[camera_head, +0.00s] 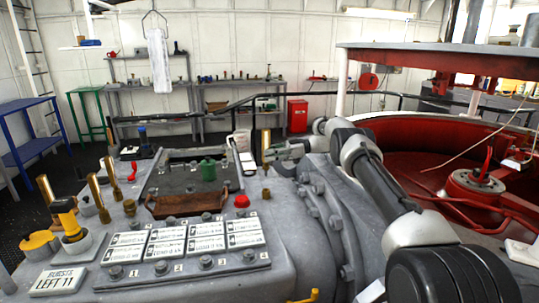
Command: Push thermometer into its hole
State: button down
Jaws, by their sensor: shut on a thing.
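My gripper (270,153) is at the end of the arm reaching in from the right, above the right part of the grey machine top. It is shut on a slim upright brass rod (266,138), which I take to be the thermometer. A small brownish fitting (266,195) stands on the machine top below it, roughly in line with the rod in the picture. I cannot tell whether rod and fitting touch, and no open hole is clearly visible.
A red tub (420,165) lies right.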

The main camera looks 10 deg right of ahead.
jog(key=shift+f, duration=2.75)
jog(key=shift+f, duration=2)
jog(key=shift+f, duration=0.3)
jog(key=shift+f, duration=0.1)
jog(key=c, duration=1.3)
grip_release()
notch_tip(320, 180, up, 10)
